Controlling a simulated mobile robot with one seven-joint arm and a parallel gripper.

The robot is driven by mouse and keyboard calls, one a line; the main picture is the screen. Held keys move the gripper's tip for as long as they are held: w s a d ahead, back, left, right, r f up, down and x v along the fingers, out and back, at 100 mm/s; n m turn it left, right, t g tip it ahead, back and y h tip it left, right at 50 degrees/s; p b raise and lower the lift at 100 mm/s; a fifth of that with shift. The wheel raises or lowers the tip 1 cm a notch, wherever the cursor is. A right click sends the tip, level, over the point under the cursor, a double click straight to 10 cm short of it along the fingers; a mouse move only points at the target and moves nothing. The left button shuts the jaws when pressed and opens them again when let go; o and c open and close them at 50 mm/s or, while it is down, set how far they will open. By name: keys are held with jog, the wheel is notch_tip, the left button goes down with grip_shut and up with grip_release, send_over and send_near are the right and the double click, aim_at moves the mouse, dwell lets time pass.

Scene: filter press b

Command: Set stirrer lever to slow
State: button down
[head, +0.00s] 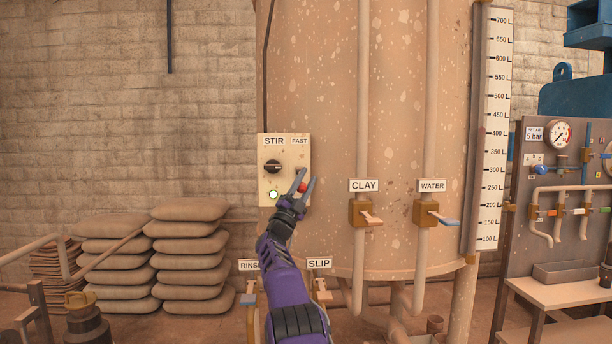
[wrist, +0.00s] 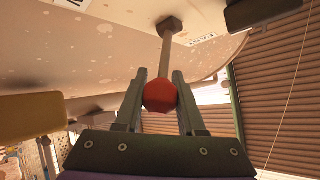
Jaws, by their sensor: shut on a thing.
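The stirrer lever's red ball (head: 303,187) shows low on the panel's right side, well below the FAST label. My gripper (head: 307,182) is shut on the red ball, with one finger on each side in the wrist view (wrist: 160,98). No SLOW label is visible; my gripper covers the lower right panel.
The CLAY valve (head: 361,212) and WATER valve (head: 426,213) stand to the right. RINSE and SLIP (head: 319,263) labels are below. Stacked sacks (head: 188,258) lie at left.

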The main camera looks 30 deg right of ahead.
aim_at(300, 192)
jog(key=shift+r, duration=0.15)
dwell(0.4)
jog(key=c, duration=0.5)
grip_release()
jog(key=shift+d, duration=0.1)
jog(key=shift+s+a+f+b, duration=0.1)
jog(key=shift+a+f+b, duration=0.35)
jog(key=shift+f+b, duration=0.45)
jog(key=shift+b+v, duration=1.4)
jog(key=shift+v, duration=1.5)
jog(key=shift+s+a+r, duration=0.1)
jog(key=shift+r, duration=0.15)
